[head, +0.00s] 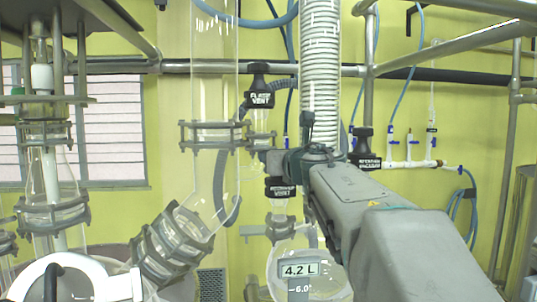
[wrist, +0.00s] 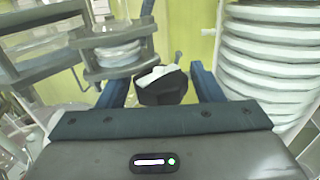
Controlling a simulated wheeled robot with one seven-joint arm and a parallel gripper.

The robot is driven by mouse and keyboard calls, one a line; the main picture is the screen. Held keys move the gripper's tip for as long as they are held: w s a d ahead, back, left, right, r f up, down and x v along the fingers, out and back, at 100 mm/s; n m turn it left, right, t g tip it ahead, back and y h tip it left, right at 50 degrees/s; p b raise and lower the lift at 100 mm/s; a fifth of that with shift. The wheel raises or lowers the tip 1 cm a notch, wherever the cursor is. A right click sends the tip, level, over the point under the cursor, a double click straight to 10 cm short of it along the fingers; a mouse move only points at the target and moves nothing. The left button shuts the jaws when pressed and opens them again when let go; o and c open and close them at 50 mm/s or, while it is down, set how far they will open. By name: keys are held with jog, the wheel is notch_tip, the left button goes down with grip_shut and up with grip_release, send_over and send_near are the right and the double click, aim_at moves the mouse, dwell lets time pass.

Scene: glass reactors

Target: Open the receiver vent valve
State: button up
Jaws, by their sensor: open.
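The receiver vent valve has a black knob (head: 280,188), in the head view just below and left of the end of my arm; its label is only partly readable. My gripper (head: 276,162) is beside it, partly hidden by my wrist. In the wrist view a black knob (wrist: 160,92) with a pale top edge sits between the two blue fingers of my gripper (wrist: 160,75). The fingers are open, one on each side, with gaps visible. That knob's label cannot be read there, and its lower part is hidden by the gripper body.
Another black vent knob (head: 258,98) stands above left, and a black vacuum knob (head: 365,150) is behind my arm. A white ribbed hose (head: 321,75) rises close by my wrist. Glass tube (head: 214,90) and clamps stand left.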

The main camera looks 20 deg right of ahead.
jog(key=m+g+h+p, duration=0.1)
jog(key=m+h+p, duration=0.1)
jog(key=h, duration=0.3)
jog(key=shift+r+m, duration=0.15)
jog(key=shift+m, duration=0.45)
jog(key=shift+m+g+h+p, duration=0.9)
jog(key=shift+m+g+h, duration=0.4)
jog(key=shift+h, duration=0.6)
jog(key=c, duration=0.8)
jog(key=shift+o, duration=0.2)
jog(key=shift+f+n+t+y+b, duration=0.25)
jog(key=shift+n+t+y+b, duration=0.4)
jog(key=shift+y, duration=0.25)
jog(key=n+t+y+b, duration=0.1)
jog(key=n+y, duration=0.1)
jog(key=y, duration=0.1)
jog(key=shift+t+y, duration=0.25)
jog(key=shift+y, duration=0.05)
jog(key=n+y+b, duration=0.1)
jog(key=n+y, duration=0.1)
jog(key=n+y+b, duration=0.1)
jog(key=n+y, duration=0.1)
jog(key=y, duration=0.1)
jog(key=shift+t+y, duration=0.3)
jog(key=shift+t, duration=0.1)
jog(key=shift+r+n+y, duration=0.15)
jog(key=shift+n+y, duration=0.4)
jog(key=shift+y, duration=0.35)
